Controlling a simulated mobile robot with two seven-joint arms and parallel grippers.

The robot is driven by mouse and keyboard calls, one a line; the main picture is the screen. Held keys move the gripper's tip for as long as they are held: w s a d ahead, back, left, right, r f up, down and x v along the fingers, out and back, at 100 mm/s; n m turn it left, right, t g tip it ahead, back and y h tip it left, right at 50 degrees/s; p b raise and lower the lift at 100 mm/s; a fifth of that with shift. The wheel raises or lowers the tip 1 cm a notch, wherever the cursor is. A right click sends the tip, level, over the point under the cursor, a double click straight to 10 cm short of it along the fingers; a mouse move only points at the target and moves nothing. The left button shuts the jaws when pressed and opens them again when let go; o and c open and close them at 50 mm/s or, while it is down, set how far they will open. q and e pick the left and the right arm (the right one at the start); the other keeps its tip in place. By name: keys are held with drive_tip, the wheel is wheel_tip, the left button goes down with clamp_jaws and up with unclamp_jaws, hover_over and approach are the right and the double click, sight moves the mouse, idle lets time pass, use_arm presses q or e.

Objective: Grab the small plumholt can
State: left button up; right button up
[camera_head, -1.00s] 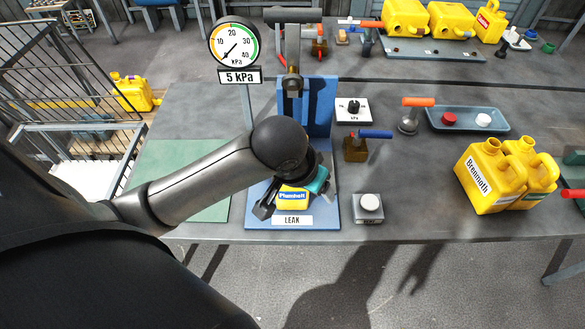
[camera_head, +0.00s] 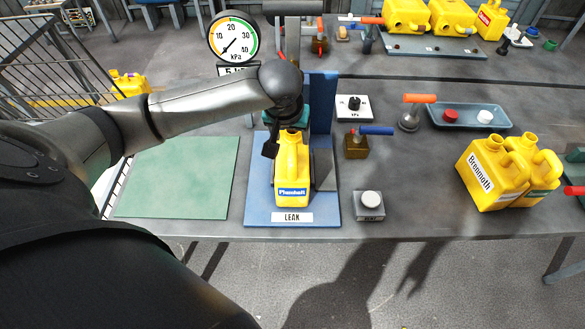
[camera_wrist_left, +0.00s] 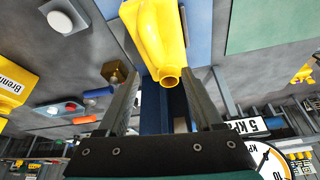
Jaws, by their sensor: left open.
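The small yellow Plumholt can (camera_head: 291,172) stands upright on the blue base of the leak stand (camera_head: 256,205), its label facing me. My left gripper (camera_head: 286,138) is above and behind the can's top in the head view, and the arm hides part of it. In the left wrist view the can (camera_wrist_left: 155,35) shows with its round mouth towards me, beyond and partly between the spread fingers of the gripper (camera_wrist_left: 160,95). The fingers are open and I see no grip on the can. My right gripper is in neither view.
A pressure gauge (camera_head: 234,40) stands behind my left arm. A valve with a blue handle (camera_head: 375,130) and a white button (camera_head: 371,199) are right of the stand. Two yellow cans, one labelled Brenmoth (camera_head: 482,178), stand further right. A flat green mat (camera_head: 180,175) at left is bare.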

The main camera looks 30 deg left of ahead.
sight(292, 143)
use_arm(q)
drive_tip(key=shift+b+x, duration=0.45)
drive_tip(key=shift+x, duration=3.1)
drive_tip(key=shift+c, duration=0.3)
clamp_jaws()
